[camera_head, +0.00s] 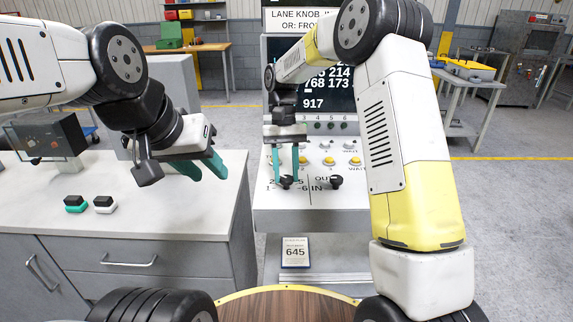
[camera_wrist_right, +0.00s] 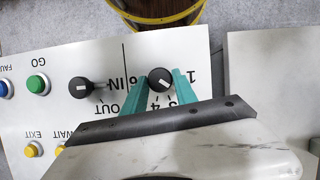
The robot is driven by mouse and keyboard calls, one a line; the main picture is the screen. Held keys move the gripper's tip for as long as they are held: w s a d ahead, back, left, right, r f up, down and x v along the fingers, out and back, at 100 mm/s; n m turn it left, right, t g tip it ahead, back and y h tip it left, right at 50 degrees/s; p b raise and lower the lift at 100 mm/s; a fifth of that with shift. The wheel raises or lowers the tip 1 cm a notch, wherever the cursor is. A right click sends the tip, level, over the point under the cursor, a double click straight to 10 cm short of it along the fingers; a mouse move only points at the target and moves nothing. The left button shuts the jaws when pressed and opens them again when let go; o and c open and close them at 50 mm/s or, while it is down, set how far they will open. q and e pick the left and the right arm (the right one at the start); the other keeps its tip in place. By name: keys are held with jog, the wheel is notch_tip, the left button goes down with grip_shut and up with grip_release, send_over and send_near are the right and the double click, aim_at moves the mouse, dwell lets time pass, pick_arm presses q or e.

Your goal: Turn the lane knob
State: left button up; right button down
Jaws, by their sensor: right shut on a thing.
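The lane knob (camera_head: 286,183) is a small black round knob on the sloped front of the white control panel (camera_head: 263,203). In the right wrist view the lane knob (camera_wrist_right: 160,79) sits among printed numbers and has a pale pointer mark. My right gripper (camera_head: 287,178) reaches down over it, with its green fingers on either side of the knob, shut on it. The fingers hide part of the number ring. My left gripper (camera_head: 211,176) is open and empty, held above the right end of the grey counter.
A second black knob (camera_wrist_right: 81,87) marked IN and OUT is beside the lane knob. Several coloured buttons, including a green one (camera_wrist_right: 38,84), are on the same panel. A screen (camera_head: 335,95) stands behind. Two small blocks (camera_head: 76,203) (camera_head: 104,204) lie on the counter (camera_head: 200,215).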

dwell(0.3)
jog(key=c, duration=1)
grip_release()
jog(key=v, duration=0.8)
jog(key=shift+a, duration=0.1)
